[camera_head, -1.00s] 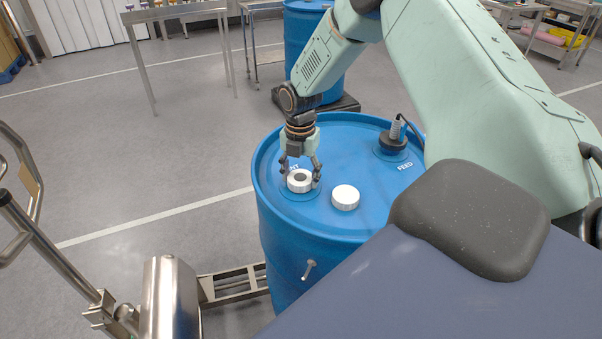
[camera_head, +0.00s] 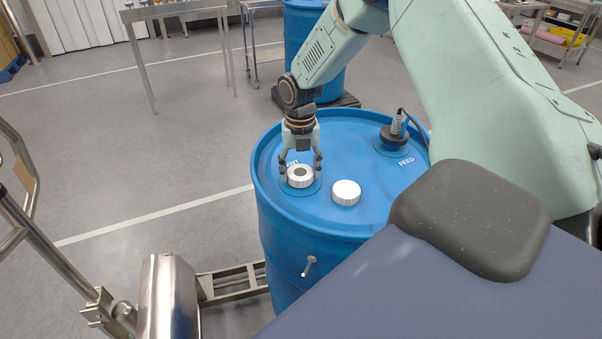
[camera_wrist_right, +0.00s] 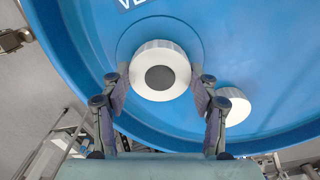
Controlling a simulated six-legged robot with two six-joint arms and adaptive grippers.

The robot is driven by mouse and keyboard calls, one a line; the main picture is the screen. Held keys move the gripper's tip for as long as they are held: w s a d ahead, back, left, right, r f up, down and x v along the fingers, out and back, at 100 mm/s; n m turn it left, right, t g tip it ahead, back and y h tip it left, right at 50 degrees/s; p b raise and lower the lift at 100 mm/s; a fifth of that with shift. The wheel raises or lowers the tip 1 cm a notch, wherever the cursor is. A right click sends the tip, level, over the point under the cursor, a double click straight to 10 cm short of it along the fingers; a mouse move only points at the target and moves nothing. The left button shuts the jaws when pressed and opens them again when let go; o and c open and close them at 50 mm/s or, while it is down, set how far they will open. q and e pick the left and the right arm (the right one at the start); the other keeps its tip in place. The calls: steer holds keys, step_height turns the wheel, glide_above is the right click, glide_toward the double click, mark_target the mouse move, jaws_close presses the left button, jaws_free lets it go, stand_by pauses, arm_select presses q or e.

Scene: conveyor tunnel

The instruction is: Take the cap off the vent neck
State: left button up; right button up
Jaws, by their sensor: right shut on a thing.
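The vent cap (camera_head: 300,177) is a white ribbed ring with a dark round centre. It sits upright at the VENT label on the blue drum's top, and the neck under it is hidden. My right gripper (camera_head: 301,171) comes down over it from the far side with one finger on each side, shut on it. In the right wrist view the cap (camera_wrist_right: 160,70) lies between the fingertips (camera_wrist_right: 160,80). My left gripper is not in view.
A plain white cap (camera_head: 346,192) stands on the drum top (camera_head: 335,150) to the right. A black fitting with a cable (camera_head: 393,137) is at the FEED label. A steel rail and cylinder (camera_head: 168,295) stand at the left. Another blue drum is behind.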

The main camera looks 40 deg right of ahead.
steer(key=n, duration=0.3)
steer(key=shift+f+b, duration=0.15)
steer(key=shift+b, duration=0.25)
steer(key=shift+n+b, duration=0.7)
steer(key=o, duration=1.5)
steer(key=shift+c, duration=0.4)
steer(key=shift+c, duration=1.3)
